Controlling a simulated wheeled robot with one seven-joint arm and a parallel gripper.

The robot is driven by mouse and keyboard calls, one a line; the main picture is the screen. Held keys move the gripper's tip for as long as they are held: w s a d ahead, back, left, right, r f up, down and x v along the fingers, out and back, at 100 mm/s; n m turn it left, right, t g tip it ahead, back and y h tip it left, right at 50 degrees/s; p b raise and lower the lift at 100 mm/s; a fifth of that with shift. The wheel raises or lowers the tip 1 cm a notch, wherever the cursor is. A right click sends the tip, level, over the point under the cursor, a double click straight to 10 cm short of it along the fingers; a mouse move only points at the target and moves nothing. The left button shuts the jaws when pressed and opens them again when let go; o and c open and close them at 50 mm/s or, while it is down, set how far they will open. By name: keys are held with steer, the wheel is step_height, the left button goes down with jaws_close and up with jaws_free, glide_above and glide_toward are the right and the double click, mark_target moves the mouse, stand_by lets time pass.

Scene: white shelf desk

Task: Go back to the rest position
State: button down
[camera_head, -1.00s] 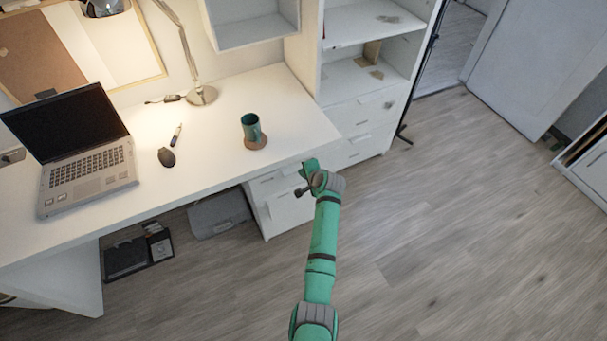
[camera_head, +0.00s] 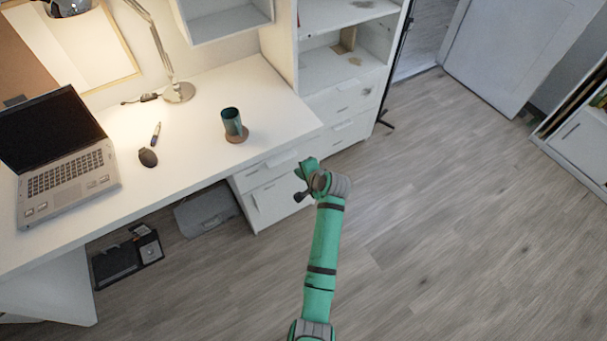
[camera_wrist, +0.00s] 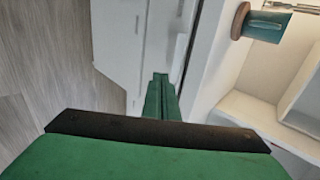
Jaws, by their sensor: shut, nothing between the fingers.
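My gripper (camera_head: 306,168) is at the end of my green arm, over the floor just right of the desk's front edge. In the wrist view, its green fingers (camera_wrist: 160,95) are together with nothing between them. A dark green mug (camera_head: 232,121) stands on a round brown coaster (camera_head: 238,137) near the right end of the white desk (camera_head: 190,140), apart from my gripper. The mug also shows in the wrist view (camera_wrist: 266,27) at the top right.
An open laptop (camera_head: 68,170), a dark mouse (camera_head: 148,157), a pen (camera_head: 156,133) and a lamp (camera_head: 179,93) are on the desk. White drawers (camera_head: 270,195) stand below it and a shelf unit (camera_head: 345,100) behind. The wooden floor (camera_head: 450,200) at the right is clear.

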steer(key=s+d+f+n+t+h, duration=0.1)
steer(key=s+d+f, duration=0.1)
steer(key=s, duration=0.7)
steer(key=s+d+f+n+t+h, duration=0.1)
steer(key=s+f+n+h, duration=0.1)
steer(key=s, duration=0.7)
steer(key=s+d+f+n+t+h, duration=0.1)
steer(key=s+d+f+t, duration=0.1)
steer(key=s, duration=0.7)
steer(key=s+r+n+t+h, duration=0.1)
steer(key=s+r+n+t, duration=0.2)
steer(key=s+r, duration=1.7)
steer(key=s+n, duration=0.2)
steer(key=n, duration=0.2)
steer(key=shift+a+t, duration=0.15)
steer(key=shift+t, duration=0.15)
steer(key=shift+s, duration=0.1)
